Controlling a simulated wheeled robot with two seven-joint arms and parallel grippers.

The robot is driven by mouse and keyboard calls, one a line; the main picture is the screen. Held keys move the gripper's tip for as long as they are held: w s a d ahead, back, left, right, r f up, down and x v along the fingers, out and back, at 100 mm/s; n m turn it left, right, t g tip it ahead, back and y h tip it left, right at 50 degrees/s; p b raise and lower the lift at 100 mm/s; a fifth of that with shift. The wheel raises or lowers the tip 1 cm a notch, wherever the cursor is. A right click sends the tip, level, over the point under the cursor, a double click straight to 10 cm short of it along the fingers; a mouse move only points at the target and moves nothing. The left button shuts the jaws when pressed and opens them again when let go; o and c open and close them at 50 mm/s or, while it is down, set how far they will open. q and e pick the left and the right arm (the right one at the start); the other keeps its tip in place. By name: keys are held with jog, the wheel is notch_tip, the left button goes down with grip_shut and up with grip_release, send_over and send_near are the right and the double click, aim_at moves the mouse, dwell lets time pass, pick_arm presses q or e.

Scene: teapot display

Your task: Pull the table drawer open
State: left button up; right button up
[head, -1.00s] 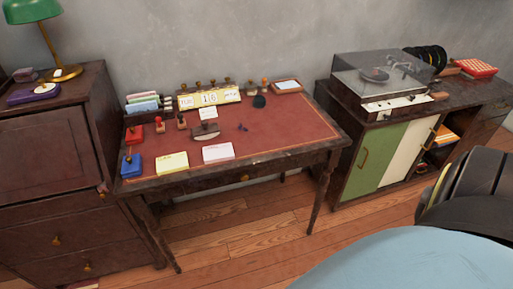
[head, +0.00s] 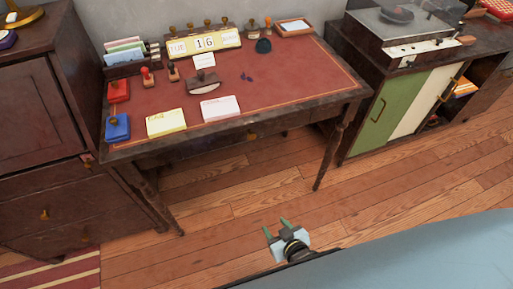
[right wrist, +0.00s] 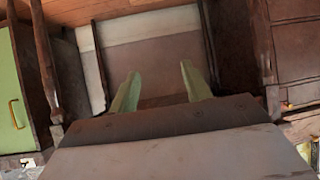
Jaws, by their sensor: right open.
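The wooden table (head: 330,105) has a red top and a dark front apron. A small brass knob (head: 252,134) sits on the drawer front (head: 222,143), under the table's front edge. The drawer looks closed. My right gripper (head: 276,226) is open and empty, with green fingertips, in front of and below the table edge, apart from the knob. In the right wrist view its two fingers (right wrist: 160,88) are spread with nothing seen between them; I cannot make out the knob there. My left gripper is not in view.
Stamps, a calendar (head: 205,42), yellow notes (head: 166,122) and pink notes (head: 220,108) lie on the tabletop. A dark dresser (head: 40,140) stands close at left, a green-doored cabinet (head: 378,112) at right. The wooden floor (head: 240,195) before the table is clear.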

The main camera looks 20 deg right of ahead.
jog(key=w+r+t+b, duration=0.2)
jog(key=w+r+t, duration=0.2)
jog(key=w+r, duration=0.4)
jog(key=m+t+h+b, duration=0.1)
jog(key=t, duration=0.2)
send_near(252, 137)
jog(key=w+b, duration=0.3)
jog(key=w, duration=0.4)
jog(key=shift+a+f+b, duration=0.1)
jog(key=shift+b, duration=0.25)
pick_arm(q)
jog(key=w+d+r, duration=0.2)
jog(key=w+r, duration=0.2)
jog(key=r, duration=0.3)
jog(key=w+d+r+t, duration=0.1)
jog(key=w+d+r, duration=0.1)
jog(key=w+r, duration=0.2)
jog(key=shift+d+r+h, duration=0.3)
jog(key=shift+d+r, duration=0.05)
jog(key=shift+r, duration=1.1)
pick_arm(e)
jog(key=shift+w, duration=0.7)
grip_shut()
